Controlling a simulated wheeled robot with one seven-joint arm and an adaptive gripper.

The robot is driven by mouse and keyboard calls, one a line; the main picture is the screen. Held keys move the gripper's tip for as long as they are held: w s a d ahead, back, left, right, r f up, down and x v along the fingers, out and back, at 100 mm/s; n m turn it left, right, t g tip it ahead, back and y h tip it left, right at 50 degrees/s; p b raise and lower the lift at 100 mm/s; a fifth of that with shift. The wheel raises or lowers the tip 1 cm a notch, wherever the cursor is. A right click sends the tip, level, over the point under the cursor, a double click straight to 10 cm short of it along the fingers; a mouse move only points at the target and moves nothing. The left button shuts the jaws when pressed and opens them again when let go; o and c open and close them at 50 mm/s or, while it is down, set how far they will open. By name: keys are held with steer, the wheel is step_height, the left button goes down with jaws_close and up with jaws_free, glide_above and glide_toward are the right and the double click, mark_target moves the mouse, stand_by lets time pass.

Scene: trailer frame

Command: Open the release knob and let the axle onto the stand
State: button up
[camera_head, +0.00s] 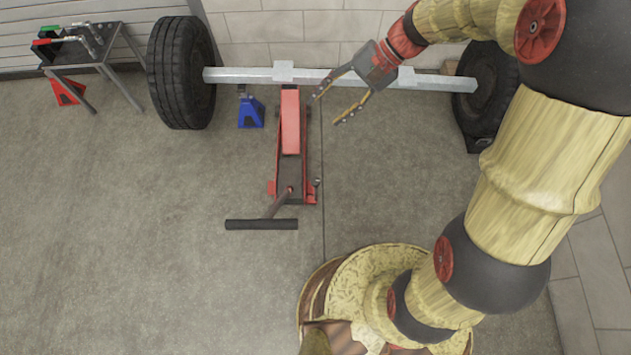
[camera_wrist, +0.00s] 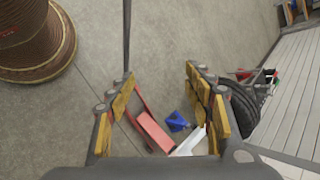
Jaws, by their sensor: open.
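A pale metal axle (camera_head: 335,78) spans between two black wheels. The red floor jack (camera_head: 290,130) is under it near the middle, with its lifting end at the axle. A small grey knob (camera_head: 317,182), likely the release knob, is at the jack's right rear side. The blue stand (camera_head: 250,113) is on the floor under the axle, left of the jack; I cannot tell whether they touch. My gripper (camera_head: 327,110) is open and empty, in front of the axle and right of the jack. In the wrist view, the jack (camera_wrist: 152,132) and blue stand (camera_wrist: 177,121) show between the fingers (camera_wrist: 160,78).
The jack's dark handle (camera_head: 261,224) lies toward me with a crossbar. The left wheel (camera_head: 181,73) and right wheel (camera_head: 485,90) stand near the wall. A small table (camera_head: 83,58) with tools is at the far left, with a red stand (camera_head: 67,92) beneath.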

steer(key=w+a+f+m+y, duration=0.3)
steer(key=w+f+m+y, duration=0.15)
steer(key=w+f, duration=0.75)
steer(key=m+t+b, duration=0.3)
steer(key=m+t, duration=1.2)
steer(key=m, duration=0.3)
glide_toward(319, 184)
steer(key=x, duration=0.5)
steer(key=shift+w+a+r, duration=0.2)
steer(key=shift+a+r, duration=0.05)
steer(key=shift+a, duration=0.05)
steer(key=b+x, duration=0.2)
steer(key=x, duration=0.4)
steer(key=shift+w+a, duration=0.15)
steer(key=shift+c, duration=1.4)
steer(key=c, duration=0.9)
